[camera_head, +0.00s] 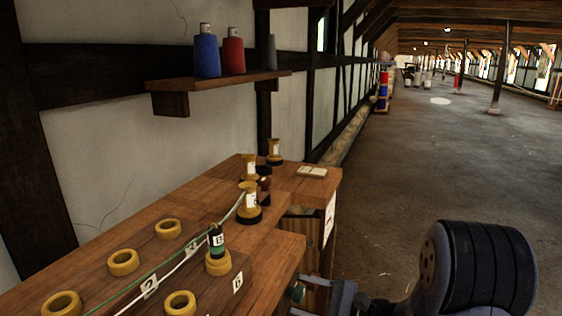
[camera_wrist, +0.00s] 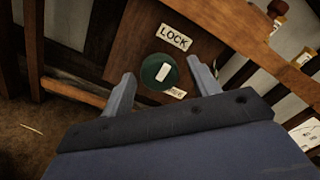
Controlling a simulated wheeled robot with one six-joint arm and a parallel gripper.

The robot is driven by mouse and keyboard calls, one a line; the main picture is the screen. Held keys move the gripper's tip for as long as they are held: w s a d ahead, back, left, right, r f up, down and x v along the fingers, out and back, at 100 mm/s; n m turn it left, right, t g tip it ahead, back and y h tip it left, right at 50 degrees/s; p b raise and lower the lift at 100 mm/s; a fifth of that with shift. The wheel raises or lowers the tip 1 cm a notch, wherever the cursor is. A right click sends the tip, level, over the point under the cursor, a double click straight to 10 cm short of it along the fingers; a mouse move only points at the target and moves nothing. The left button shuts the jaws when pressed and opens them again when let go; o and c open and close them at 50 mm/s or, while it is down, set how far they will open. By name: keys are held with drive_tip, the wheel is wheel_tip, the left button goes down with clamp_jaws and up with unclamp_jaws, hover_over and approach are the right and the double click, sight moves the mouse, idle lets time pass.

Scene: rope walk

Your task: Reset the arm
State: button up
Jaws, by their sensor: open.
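My gripper (camera_wrist: 161,85) is open, with its two grey fingers spread apart in the wrist view. Between and beyond the fingertips is a round dark green knob (camera_wrist: 153,76) with a white bar across it, on a brown wooden panel (camera_wrist: 126,48). A label reading LOCK (camera_wrist: 174,37) sits above the knob. Nothing shows held in the gripper. In the head view, my arm reaches low to the right of the wooden bench (camera_head: 262,245), near a small green part (camera_head: 298,291).
The bench carries several yellow rings (camera_head: 123,262), a dark bobbin marked B (camera_head: 217,241), yellow spools (camera_head: 249,201) and strung cords. Open floor (camera_head: 430,150) stretches away at the right.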

drive_tip(key=m+p, duration=0.4)
drive_tip(key=p, duration=0.1)
drive_tip(key=m+p, duration=0.2)
drive_tip(key=shift+r+m, duration=0.25)
drive_tip(key=shift+m, duration=0.05)
drive_tip(key=m+p, duration=0.3)
drive_tip(key=p, duration=0.1)
drive_tip(key=shift+s+m, duration=0.1)
drive_tip(key=shift+m, duration=0.3)
drive_tip(key=shift+f+m+p, duration=0.2)
drive_tip(key=shift+m+p, duration=0.7)
drive_tip(key=shift+f, duration=0.1)
